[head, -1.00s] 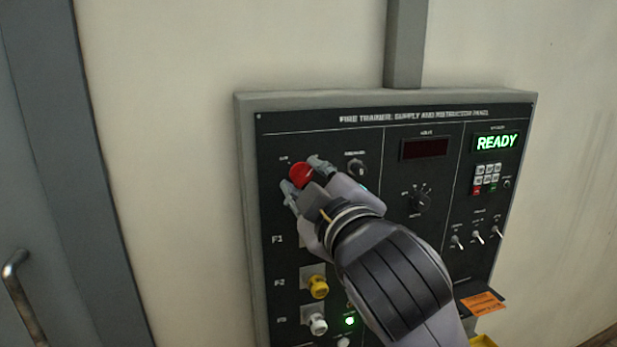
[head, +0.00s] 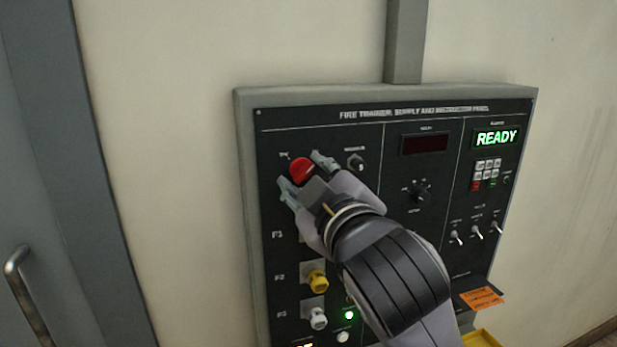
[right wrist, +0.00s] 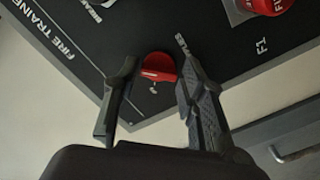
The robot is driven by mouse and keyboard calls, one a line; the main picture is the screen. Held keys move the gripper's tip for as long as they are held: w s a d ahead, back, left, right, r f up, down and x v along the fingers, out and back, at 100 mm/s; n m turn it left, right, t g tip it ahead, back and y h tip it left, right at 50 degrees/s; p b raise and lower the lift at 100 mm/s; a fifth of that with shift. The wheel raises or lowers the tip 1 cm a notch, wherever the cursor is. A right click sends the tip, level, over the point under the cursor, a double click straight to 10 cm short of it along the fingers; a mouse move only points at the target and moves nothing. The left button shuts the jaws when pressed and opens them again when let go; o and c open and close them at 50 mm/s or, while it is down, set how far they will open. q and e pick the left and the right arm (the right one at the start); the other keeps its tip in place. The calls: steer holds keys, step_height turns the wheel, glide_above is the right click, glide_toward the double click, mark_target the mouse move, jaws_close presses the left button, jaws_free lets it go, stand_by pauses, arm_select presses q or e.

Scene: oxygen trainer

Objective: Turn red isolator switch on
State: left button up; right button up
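The red isolator switch (head: 302,170) is a round red knob at the upper left of the black panel (head: 385,140). In the right wrist view the red knob (right wrist: 158,68) shows between and just beyond the fingers. My right gripper (head: 303,174) is open, one finger on each side of the knob. In the right wrist view a gap shows between the knob and the left finger of my right gripper (right wrist: 150,92); the other finger is close to the knob, and contact cannot be told. My left gripper is not in view.
Yellow (head: 318,281) and white (head: 319,318) knobs sit below on the panel. A lit READY display (head: 496,138), a keypad (head: 486,174) and several toggle switches are at the right. A grey door with a handle (head: 22,290) stands at the left. Bare wall lies between.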

steer(key=shift+o, duration=1.3)
steer(key=v, duration=0.7)
steer(key=shift+s, duration=0.2)
steer(key=shift+d, duration=0.1)
